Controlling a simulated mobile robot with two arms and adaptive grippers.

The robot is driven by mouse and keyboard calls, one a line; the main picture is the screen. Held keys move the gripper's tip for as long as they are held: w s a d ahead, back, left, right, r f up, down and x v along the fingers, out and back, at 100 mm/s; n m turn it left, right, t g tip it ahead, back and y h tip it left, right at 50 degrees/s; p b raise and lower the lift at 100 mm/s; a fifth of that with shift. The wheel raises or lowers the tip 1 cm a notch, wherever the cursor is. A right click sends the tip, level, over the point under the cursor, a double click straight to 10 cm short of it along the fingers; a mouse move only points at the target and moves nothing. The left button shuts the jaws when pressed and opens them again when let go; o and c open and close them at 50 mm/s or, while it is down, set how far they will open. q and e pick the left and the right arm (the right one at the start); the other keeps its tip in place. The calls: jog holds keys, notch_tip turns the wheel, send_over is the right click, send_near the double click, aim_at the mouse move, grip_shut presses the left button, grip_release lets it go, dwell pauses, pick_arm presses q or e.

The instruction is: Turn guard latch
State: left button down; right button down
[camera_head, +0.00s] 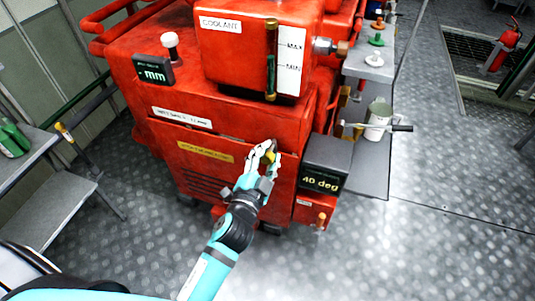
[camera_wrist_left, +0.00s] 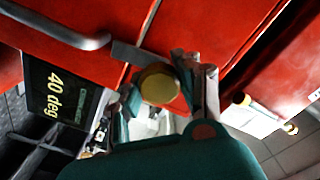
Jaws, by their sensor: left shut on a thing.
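The guard latch has a round brass-yellow knob (camera_wrist_left: 159,84) on a grey metal bar, against the red guard panel (camera_wrist_left: 215,25). In the head view the guard panel (camera_head: 205,170) is the lower front of the red machine, and only a little of the yellow knob shows between my fingers. My left gripper (camera_head: 263,156) reaches the panel's right side and is shut on the latch. In the left wrist view its fingers (camera_wrist_left: 165,95) stand on both sides of the knob. A dark display box (camera_head: 325,165) right of the latch reads "40 deg". My right gripper is not in view.
A grey side shelf (camera_head: 370,68) holds small coloured parts. A bench (camera_head: 50,215) is at left. The front floor is clear.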

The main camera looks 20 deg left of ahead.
pick_arm(q)
jog(key=shift+m, duration=0.6)
jog(key=c, duration=0.9)
grip_release()
jog(key=shift+o, duration=0.2)
jog(key=shift+s, duration=0.1)
jog(key=s, duration=0.7)
jog(key=shift+s, duration=0.15)
jog(key=shift+a, duration=0.1)
